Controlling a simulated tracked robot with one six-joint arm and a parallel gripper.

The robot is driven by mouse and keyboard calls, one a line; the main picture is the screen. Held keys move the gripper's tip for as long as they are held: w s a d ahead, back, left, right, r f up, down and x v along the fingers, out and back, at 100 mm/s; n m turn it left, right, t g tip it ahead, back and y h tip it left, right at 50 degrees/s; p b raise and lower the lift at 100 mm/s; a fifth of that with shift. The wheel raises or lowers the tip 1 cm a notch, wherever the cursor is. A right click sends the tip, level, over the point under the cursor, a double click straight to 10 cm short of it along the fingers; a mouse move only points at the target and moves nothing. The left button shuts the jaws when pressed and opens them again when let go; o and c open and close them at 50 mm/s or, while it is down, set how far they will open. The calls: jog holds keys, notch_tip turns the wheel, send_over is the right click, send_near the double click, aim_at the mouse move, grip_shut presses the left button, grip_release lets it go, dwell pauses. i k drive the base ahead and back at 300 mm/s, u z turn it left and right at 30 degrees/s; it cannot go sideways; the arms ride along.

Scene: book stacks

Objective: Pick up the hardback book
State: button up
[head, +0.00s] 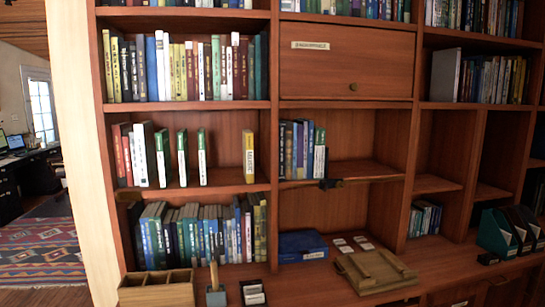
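Many books stand on the wooden shelves, and I cannot tell which one is the hardback book. A yellow book (249,156) stands upright alone at the right of the middle left shelf. Two thin green-and-white books (201,157) (182,158) stand apart to its left. A large blue book or box (302,246) lies flat on the lower ledge. A grey, wide book (445,75) stands at the left of the upper right row. My gripper is not in view.
A wooden divided box (157,290), a handled stamp (215,286), white cards (352,243) and a wooden slatted board (376,270) sit on the ledge. Dark green file holders (497,233) stand at right. A patterned rug (40,250) and a desk lie at far left.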

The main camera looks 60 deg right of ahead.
aim_at(248, 135)
jog(key=z, duration=0.7)
jog(key=i, duration=1)
jog(key=z, duration=0.05)
